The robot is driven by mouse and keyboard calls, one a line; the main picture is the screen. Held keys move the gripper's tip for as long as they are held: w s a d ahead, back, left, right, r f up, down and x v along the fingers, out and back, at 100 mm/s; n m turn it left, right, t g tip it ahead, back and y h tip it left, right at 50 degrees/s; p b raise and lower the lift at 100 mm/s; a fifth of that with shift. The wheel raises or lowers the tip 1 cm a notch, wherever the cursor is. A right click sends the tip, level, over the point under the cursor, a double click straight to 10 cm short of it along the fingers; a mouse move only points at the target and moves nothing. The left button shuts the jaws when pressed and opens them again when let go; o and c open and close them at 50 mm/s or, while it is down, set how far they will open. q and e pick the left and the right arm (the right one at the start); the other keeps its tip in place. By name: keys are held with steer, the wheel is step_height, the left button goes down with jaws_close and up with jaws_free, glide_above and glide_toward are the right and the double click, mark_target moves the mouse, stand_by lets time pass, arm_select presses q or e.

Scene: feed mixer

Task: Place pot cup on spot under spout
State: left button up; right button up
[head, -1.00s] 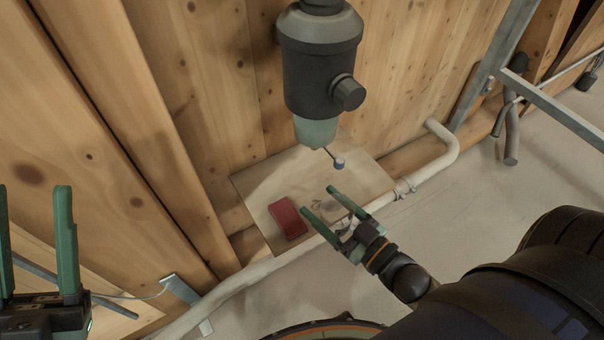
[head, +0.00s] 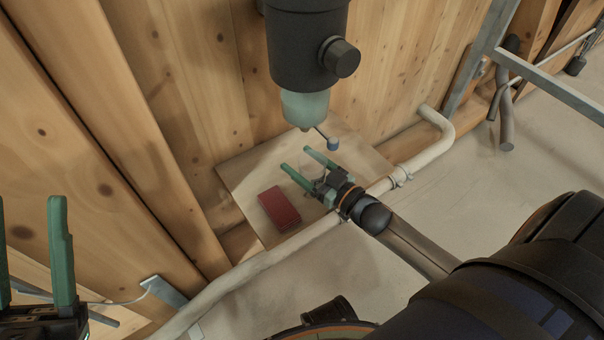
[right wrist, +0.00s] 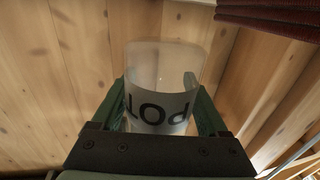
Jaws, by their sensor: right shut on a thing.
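The pot cup, clear with a white band reading "POT", stands between the fingers of my right gripper in the right wrist view (right wrist: 160,110). In the head view the right gripper (head: 296,158) is shut on it, low over the wooden board (head: 240,180); the cup itself is hard to make out there. The pale green spout (head: 305,106) hangs under the dark mixer body (head: 302,50), above and slightly right of the fingertips. I cannot make out a marked spot on the board. My left gripper (head: 32,205) is open and empty at the left edge.
A red block (head: 279,209) lies on the board, left of and nearer than my right gripper. A small blue-tipped lever (head: 332,144) sticks out beside the spout. A pale pipe (head: 300,243) runs along the board's front edge. Wooden walls stand behind.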

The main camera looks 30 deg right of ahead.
steer(key=f+b, duration=0.2)
steer(key=f, duration=0.2)
steer(key=shift+w+d+b, duration=0.1)
steer(key=shift+w+b, duration=0.2)
steer(key=shift+b, duration=0.1)
steer(key=shift+r, duration=0.15)
steer(key=shift+f, duration=0.2)
steer(key=o, duration=1.3)
steer(key=shift+o, duration=0.2)
steer(key=shift+r, duration=0.15)
